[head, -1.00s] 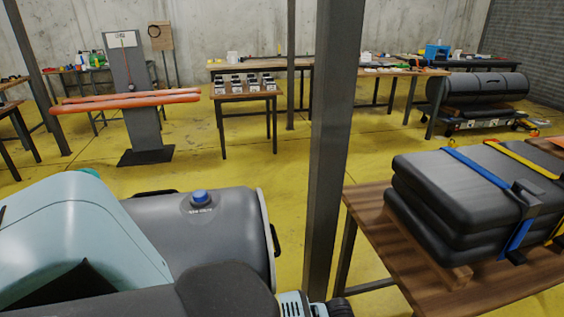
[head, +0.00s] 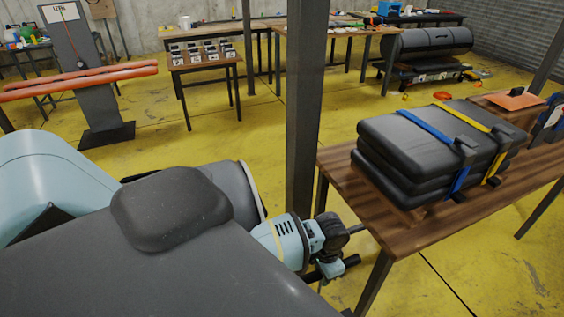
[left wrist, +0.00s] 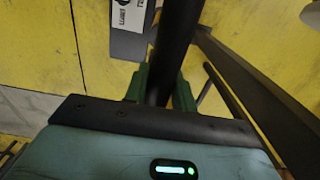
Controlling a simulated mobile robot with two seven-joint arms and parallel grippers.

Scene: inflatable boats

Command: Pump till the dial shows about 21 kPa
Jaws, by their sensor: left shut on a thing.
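My left gripper (head: 340,265) is low in the middle of the head view, beyond my forearm. It is shut on a dark bar (head: 352,260), which looks like a pump handle. In the left wrist view, the green fingers of the left gripper (left wrist: 158,92) are on both sides of a black upright tube (left wrist: 177,40). The pump's body is not clear to me, and I can make out no dial or reading. My right gripper is out of view.
A dark post (head: 305,120) stands just beyond the left gripper. To the right, a wooden table (head: 345,170) bears strapped black bundles (head: 420,145). A grey stand (head: 85,80) has orange tubes (head: 80,82) across it. Yellow floor (head: 180,130) lies open between.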

